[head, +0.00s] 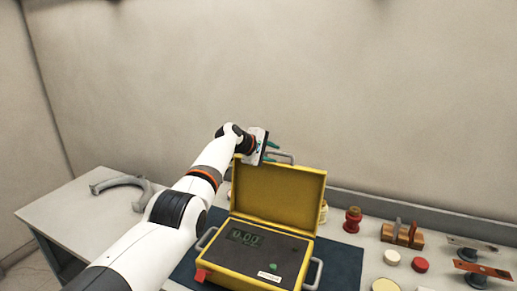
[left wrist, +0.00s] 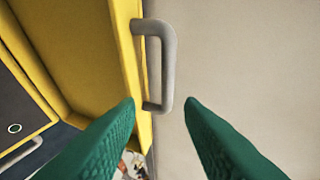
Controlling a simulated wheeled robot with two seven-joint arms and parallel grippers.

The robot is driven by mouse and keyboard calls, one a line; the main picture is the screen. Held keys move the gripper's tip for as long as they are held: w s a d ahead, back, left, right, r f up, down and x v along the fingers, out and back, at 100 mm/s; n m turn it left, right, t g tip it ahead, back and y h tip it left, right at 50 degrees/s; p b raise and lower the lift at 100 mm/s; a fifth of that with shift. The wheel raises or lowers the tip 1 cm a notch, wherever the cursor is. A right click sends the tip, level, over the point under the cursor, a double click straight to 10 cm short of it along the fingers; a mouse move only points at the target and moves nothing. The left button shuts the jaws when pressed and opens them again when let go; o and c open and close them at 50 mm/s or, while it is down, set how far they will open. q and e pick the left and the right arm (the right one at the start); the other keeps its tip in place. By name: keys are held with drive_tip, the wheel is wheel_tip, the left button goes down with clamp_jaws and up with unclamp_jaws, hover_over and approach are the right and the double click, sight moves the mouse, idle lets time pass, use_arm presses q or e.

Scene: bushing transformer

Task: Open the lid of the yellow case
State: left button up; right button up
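The yellow case (head: 262,239) stands on a dark blue mat, with a dark panel, a lit display (head: 244,238) and grey side handles. Its yellow lid (head: 280,195) stands raised, roughly upright, at the back of the case. A grey handle (head: 288,155) is on the lid's top edge; in the left wrist view this handle (left wrist: 170,62) lies just ahead of the fingertips. My left gripper (head: 272,151) is at the lid's top edge, its green fingers (left wrist: 160,103) apart with nothing gripped. Whether a finger touches the handle is unclear. My right gripper is in neither view.
Right of the case are a red part (head: 352,219), a wooden block (head: 402,236), a white cap (head: 391,258), a red cap (head: 420,265) and metal parts (head: 482,269). A curved grey piece (head: 120,187) lies at left. A wall is behind.

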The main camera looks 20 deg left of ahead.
use_arm(q)
drive_tip(key=b+v, duration=0.4)
drive_tip(key=v, duration=0.8)
drive_tip(key=shift+d, duration=0.1)
